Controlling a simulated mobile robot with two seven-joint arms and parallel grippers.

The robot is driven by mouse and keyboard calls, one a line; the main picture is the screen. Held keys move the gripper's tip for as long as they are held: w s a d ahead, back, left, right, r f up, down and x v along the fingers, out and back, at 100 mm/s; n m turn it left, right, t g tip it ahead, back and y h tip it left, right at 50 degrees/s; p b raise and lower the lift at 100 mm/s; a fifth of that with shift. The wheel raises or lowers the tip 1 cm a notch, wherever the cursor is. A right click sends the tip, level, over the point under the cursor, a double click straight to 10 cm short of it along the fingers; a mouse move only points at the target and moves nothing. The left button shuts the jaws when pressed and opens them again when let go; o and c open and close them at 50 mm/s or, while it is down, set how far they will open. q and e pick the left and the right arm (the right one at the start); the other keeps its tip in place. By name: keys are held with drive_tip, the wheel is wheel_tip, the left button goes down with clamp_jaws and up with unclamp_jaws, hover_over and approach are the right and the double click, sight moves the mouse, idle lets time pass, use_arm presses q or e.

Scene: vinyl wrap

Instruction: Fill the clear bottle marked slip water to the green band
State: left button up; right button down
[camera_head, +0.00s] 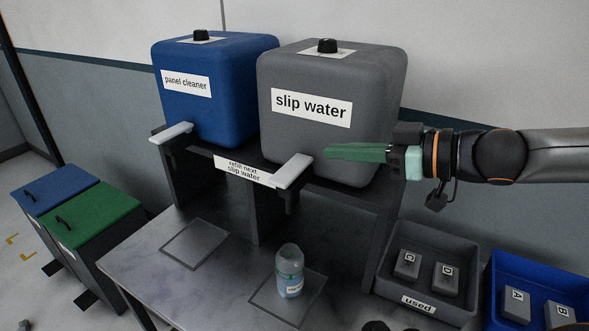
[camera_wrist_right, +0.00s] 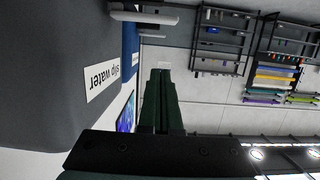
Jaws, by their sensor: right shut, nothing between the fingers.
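The clear bottle (camera_head: 289,275) stands upright on a square pad (camera_head: 262,299), below the tap of the grey slip water tank (camera_head: 380,85). Its label is too small to read fully; the green band and liquid level are not clear. The tap's white lever (camera_head: 293,171) sticks out in front of the tank. My right gripper (camera_head: 327,153), with green fingers, is shut and empty, just right of the lever and seemingly apart from it. In the right wrist view the shut fingers (camera_wrist_right: 160,75) point away past the tank's label (camera_wrist_right: 102,80). My left gripper is not in view.
A blue panel cleaner tank (camera_head: 235,90) with its own white lever (camera_head: 171,133) stands left. A sign (camera_head: 243,170) reads "refill next slip water". A grey "used" tray (camera_head: 390,290) and a blue tray (camera_head: 497,262) hold blocks at right. The left bench pad (camera_head: 195,243) is empty.

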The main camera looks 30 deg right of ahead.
drive_tip(key=x, duration=0.4)
drive_tip(key=b, duration=0.1)
hover_over(292, 173)
drive_tip(key=s, duration=0.2)
drive_tip(key=shift+f, duration=0.75)
drive_tip(key=f, duration=0.1)
drive_tip(key=f+b, duration=0.1)
drive_tip(key=f, duration=0.1)
drive_tip(key=shift+a+f+b, duration=0.3)
drive_tip(key=shift+f+b, duration=0.05)
